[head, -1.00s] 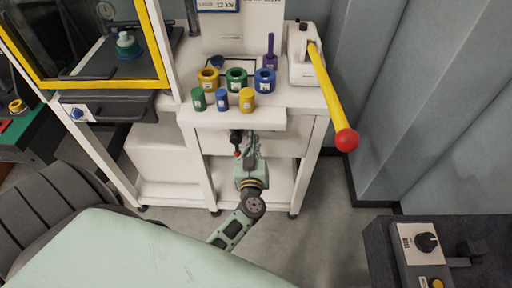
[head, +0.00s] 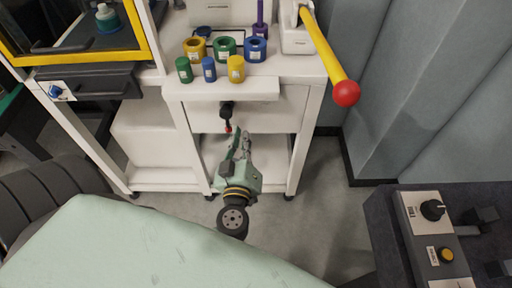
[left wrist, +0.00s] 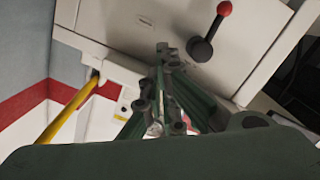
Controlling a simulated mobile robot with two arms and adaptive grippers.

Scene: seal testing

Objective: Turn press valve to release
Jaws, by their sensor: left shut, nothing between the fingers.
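The press valve (head: 226,109) is a small black lever with a red tip on the white front panel below the bench top. In the head view its red tip points down. In the left wrist view the valve (left wrist: 202,46) shows near the top, with the red tip towards the upper edge. My left gripper (head: 241,138) is just below and right of the valve in the head view, apart from it. Its fingers are shut and empty; they also show in the left wrist view (left wrist: 167,52). My right gripper is not in view.
A yellow handle (head: 325,48) with a red ball juts out at the bench's right. Several coloured rings and cylinders stand on the bench top (head: 290,68). A yellow-framed cabinet (head: 80,58) is at left. A control box (head: 425,225) is at lower right.

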